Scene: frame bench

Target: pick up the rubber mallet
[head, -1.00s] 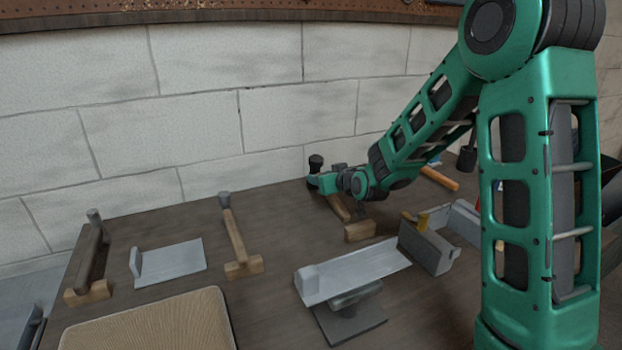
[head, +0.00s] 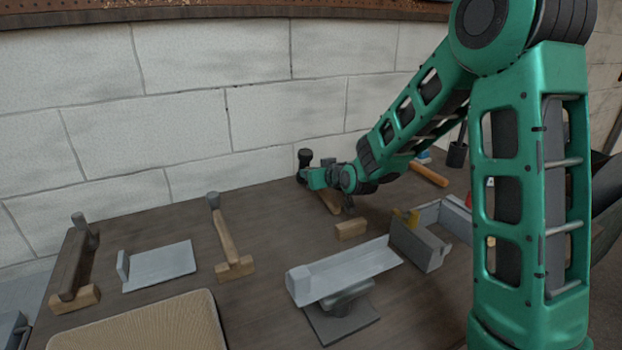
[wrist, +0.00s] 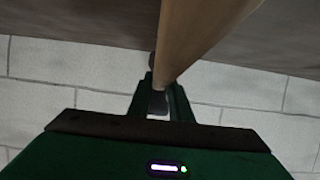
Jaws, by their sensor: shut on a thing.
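The rubber mallet has a black head (head: 305,157) and a pale wooden handle (head: 331,201). In the head view it is near the wall, partly hidden by my green gripper (head: 311,178). In the wrist view the handle (wrist: 192,38) runs between my fingers (wrist: 160,98), which are shut on it. The handle's near end is apart from the small wooden block (head: 351,228), so the mallet appears held above the bench. The contact at the fingertips is partly hidden by the handle.
A grey-headed hammer (head: 225,232) and a dark tool (head: 77,262) rest on wooden blocks at left. A metal plate (head: 160,265), a tan pad (head: 145,325), a grey tray-like piece (head: 345,272) and an orange handle (head: 428,173) are on the bench (head: 270,245). The wall stands close behind.

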